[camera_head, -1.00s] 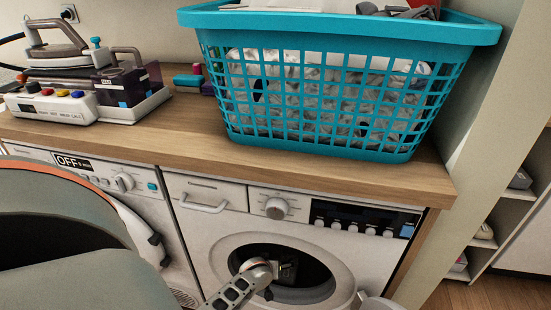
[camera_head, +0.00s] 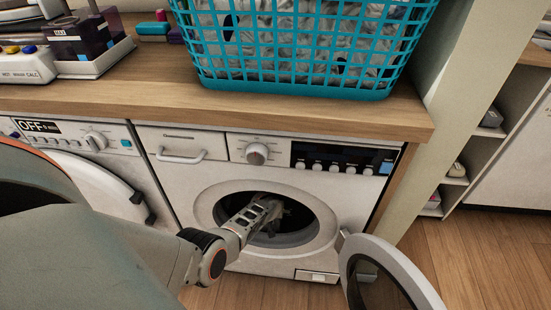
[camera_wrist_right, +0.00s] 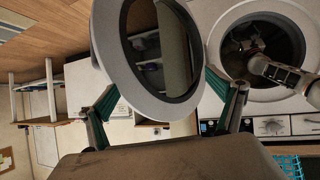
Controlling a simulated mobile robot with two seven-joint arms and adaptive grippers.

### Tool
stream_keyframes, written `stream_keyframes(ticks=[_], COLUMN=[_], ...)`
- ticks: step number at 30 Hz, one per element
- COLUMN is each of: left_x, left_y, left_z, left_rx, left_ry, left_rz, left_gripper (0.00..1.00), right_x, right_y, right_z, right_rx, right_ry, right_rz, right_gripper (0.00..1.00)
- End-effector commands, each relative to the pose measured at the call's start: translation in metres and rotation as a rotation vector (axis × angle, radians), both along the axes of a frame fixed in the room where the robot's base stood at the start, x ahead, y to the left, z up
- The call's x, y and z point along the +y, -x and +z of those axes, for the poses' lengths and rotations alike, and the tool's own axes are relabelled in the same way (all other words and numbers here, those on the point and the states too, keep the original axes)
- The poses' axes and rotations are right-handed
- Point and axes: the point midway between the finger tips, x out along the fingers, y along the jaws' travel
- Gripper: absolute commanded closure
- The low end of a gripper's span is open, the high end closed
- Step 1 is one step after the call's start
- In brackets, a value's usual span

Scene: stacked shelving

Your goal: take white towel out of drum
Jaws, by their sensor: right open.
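The washing machine (camera_head: 180,185) stands under the counter with its round door (camera_head: 408,262) swung open to the right. My left arm reaches from the left into the dark drum opening (camera_head: 310,228). My left gripper (camera_head: 268,213) is inside the drum, and its fingers are too dark to read. I cannot make out the white towel in the drum. In the right wrist view my right gripper (camera_wrist_right: 165,90) is open with teal finger pads, and the door (camera_wrist_right: 105,38) fills the space ahead of it. The drum (camera_wrist_right: 262,45) with my left arm in it shows at the right there.
A teal laundry basket (camera_head: 290,78) with whitish cloth stands on the wooden counter (camera_head: 150,103) above. A second machine (camera_head: 110,165) is at the left. Shelves (camera_head: 470,165) stand at the right. The wooden floor (camera_head: 480,260) is clear by the door.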

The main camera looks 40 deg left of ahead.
Motion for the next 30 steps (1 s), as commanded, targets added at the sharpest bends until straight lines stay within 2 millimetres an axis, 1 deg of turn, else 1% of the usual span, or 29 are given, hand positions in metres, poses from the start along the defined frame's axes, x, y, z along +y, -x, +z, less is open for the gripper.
stream_keyframes(ticks=[1, 3, 7, 15, 16, 17, 18, 20, 21, 30], left_x=[0.002, 0.004, 0.006, 0.007, 0.007, 0.007, 0.007, 0.007, 0.007, 0.007], left_y=[0.008, 0.004, -0.003, -0.010, -0.010, -0.010, -0.010, -0.010, -0.009, -0.009], left_z=[-0.023, -0.030, -0.033, -0.027, -0.026, -0.026, -0.027, -0.027, -0.027, -0.027], left_rx=[0.022, 0.020, 0.013, 0.003, 0.003, 0.003, 0.003, 0.003, 0.004, 0.004], left_ry=[0.000, 0.000, 0.001, 0.001, 0.001, 0.001, 0.001, 0.001, 0.001, 0.001], left_rz=[0.000, 0.000, 0.000, 0.000, 0.000, 0.000, 0.000, 0.000, 0.000, 0.000], left_gripper=[0.22, 0.22, 0.22, 0.22, 0.28, 0.35, 0.46, 0.61, 0.65, 0.65], right_x=[0.005, 0.010, 0.015, 0.017, 0.017, 0.017, 0.017, 0.017, 0.017, 0.017], right_y=[0.002, 0.000, -0.004, -0.007, -0.007, -0.007, -0.007, -0.007, -0.007, -0.007], right_z=[-0.006, -0.003, 0.004, 0.010, 0.010, 0.010, 0.010, 0.010, 0.010, 0.010], right_rx=[0.010, 0.002, -0.013, -0.025, -0.025, -0.025, -0.025, -0.025, -0.025, -0.026], right_ry=[-0.020, -0.041, -0.067, -0.074, -0.074, -0.074, -0.074, -0.074, -0.074, -0.074], right_rz=[-0.002, -0.005, -0.009, -0.010, -0.010, -0.010, -0.010, -0.010, -0.010, -0.009], right_gripper=[0.07, 0.07, 0.07, 0.07, 0.07, 0.07, 0.07, 0.07, 0.07, 0.07])
